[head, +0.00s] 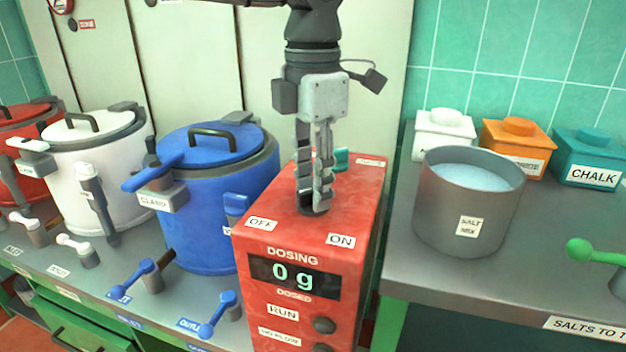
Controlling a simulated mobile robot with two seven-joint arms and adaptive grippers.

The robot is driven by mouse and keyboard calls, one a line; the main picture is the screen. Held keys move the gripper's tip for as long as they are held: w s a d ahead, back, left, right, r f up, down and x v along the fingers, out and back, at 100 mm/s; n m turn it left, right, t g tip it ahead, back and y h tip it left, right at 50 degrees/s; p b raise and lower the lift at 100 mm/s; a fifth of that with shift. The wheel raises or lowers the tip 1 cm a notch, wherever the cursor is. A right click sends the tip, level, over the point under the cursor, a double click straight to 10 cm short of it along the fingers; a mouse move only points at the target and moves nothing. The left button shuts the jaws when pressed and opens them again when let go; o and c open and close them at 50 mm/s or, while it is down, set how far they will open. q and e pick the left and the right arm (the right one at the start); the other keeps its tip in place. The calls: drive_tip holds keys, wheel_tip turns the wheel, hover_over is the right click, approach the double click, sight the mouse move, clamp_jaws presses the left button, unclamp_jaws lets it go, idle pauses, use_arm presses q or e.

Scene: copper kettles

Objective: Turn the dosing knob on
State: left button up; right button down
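The red dosing unit (304,235) stands at the centre front of the bench. Its display (294,276) reads 0 g. An OFF label (262,223) and an ON label (341,240) sit on its top near the front edge. My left gripper (313,208) points straight down, with its fingertips at the unit's top between and just behind these labels. Its fingers are close together. They hide most of whatever is at that spot, so the dosing knob and any grip on it cannot be made out. My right gripper is out of view.
A blue kettle (215,215), a white kettle (90,180) and a red kettle stand to the left. Blue outlet levers (220,315) stick out in front. On the right are a grey salt mix pot (430,220) and several lidded canisters (515,145).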

use_arm(q)
clamp_jaws()
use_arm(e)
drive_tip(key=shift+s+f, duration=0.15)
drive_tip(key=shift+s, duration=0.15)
